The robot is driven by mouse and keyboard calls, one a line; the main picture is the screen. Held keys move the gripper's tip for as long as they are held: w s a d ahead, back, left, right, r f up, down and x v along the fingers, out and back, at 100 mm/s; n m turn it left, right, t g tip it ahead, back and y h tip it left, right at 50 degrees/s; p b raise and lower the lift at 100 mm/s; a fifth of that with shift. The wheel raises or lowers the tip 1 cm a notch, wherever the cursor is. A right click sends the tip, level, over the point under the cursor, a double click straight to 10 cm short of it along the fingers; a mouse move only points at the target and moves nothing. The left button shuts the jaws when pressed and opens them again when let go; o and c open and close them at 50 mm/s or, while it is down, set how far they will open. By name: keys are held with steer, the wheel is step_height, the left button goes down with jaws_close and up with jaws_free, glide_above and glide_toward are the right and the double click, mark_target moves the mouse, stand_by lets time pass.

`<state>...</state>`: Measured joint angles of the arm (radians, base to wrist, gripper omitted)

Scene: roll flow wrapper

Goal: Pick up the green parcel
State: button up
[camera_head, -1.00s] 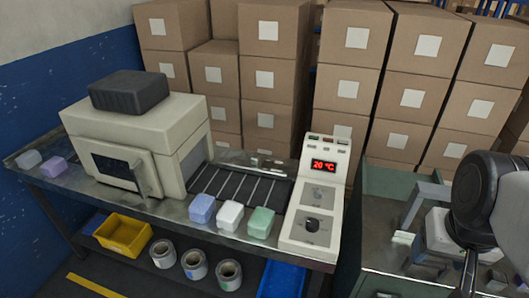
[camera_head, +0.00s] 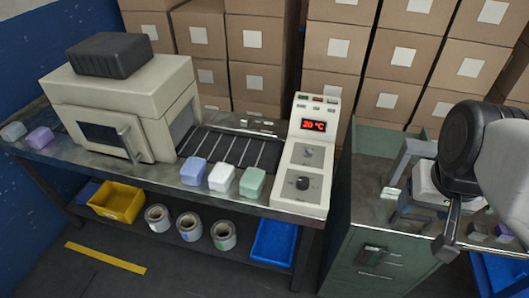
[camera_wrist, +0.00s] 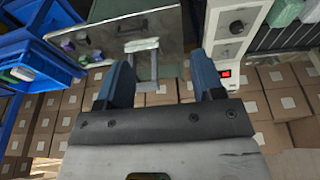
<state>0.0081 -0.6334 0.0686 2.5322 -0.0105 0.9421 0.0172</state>
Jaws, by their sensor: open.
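The green parcel (camera_head: 252,182) sits on the metal table's front edge, at the right end of a row with a white parcel (camera_head: 221,177) and a blue parcel (camera_head: 193,171). In the wrist view, a green block (camera_wrist: 285,12) at the top right edge appears to be the same parcel, partly cut off. My gripper (camera_wrist: 165,82) is open and empty in the wrist view, its two blue fingers apart. In the head view my arm is at the right, over the green cabinet, well away from the green parcel.
The wrapper machine (camera_head: 125,100) stands left of the conveyor (camera_head: 235,148). A control panel (camera_head: 303,165) reading 20 °C rises just right of the green parcel. Two purple and grey parcels lie at the far left. Stacked cartons (camera_head: 255,40) fill the back. A blue bin (camera_head: 273,242) sits below.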

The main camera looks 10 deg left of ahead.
stand_by(0.3)
steer(key=o, duration=0.6)
steer(key=w+a+f+t+y, duration=0.1)
steer(key=w+a+f+t, duration=0.1)
steer(key=w+a+f, duration=0.5)
steer(key=w+a+f+t+y, duration=0.15)
steer(key=w+a, duration=0.35)
steer(key=a, duration=0.6)
steer(key=w+a+f+t+y, duration=0.1)
steer(key=w+a+f+y, duration=0.15)
steer(key=w+a, duration=0.45)
steer(key=m+t+h, duration=0.1)
steer(key=t+h, duration=0.5)
steer(key=t, duration=0.1)
glide_toward(251, 184)
steer(key=shift+w+a+f+g, duration=0.15)
steer(key=shift+w+f, duration=0.1)
steer(key=shift+w, duration=0.25)
steer(key=shift+w+d+f+g, duration=0.1)
steer(key=shift+w+f, duration=0.2)
steer(key=shift+w, duration=0.15)
